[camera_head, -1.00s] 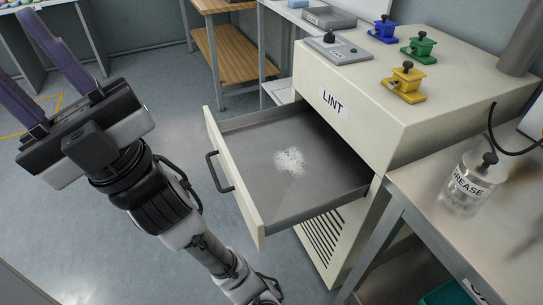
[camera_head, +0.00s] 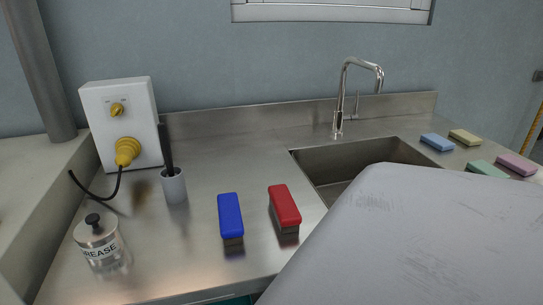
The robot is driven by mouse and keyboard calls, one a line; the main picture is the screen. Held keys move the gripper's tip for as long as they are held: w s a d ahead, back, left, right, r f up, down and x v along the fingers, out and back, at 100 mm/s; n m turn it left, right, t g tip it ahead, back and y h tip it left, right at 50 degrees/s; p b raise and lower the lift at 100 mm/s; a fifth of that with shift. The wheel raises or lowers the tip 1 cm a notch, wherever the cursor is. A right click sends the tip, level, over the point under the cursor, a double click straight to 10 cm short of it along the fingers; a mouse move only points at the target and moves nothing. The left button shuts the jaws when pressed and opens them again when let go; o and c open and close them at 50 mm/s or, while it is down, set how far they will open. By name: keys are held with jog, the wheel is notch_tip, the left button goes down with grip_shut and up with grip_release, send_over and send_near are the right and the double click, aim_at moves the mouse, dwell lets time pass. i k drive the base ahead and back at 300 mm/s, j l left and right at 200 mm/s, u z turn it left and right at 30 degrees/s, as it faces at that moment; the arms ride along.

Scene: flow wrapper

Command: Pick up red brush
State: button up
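The red brush (camera_head: 284,206) lies on the steel counter (camera_head: 200,258), left of the sink. It has a red top and dark bristles underneath, and nothing touches it. A blue brush (camera_head: 230,217) of the same shape lies just to its left, with a small gap between them. My gripper is outside the current head view, so its distance from the red brush does not show.
A large pale grey surface (camera_head: 420,240) fills the lower right and covers part of the sink (camera_head: 345,180). A cup with a dark handle (camera_head: 174,186), a grease jar (camera_head: 99,240) and a white box with a yellow plug (camera_head: 122,125) stand left. Several sponges (camera_head: 487,169) lie right.

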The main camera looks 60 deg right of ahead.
aim_at(284, 208)
jog(key=z, duration=1.55)
jog(key=k+l+u, duration=0.1)
jog(key=k+l, duration=0.15)
jog(key=l, duration=0.2)
jog(key=k+l, duration=0.25)
jog(key=l, duration=0.2)
jog(key=k+l+u, duration=0.15)
jog(key=l, duration=0.25)
jog(key=i, duration=0.9)
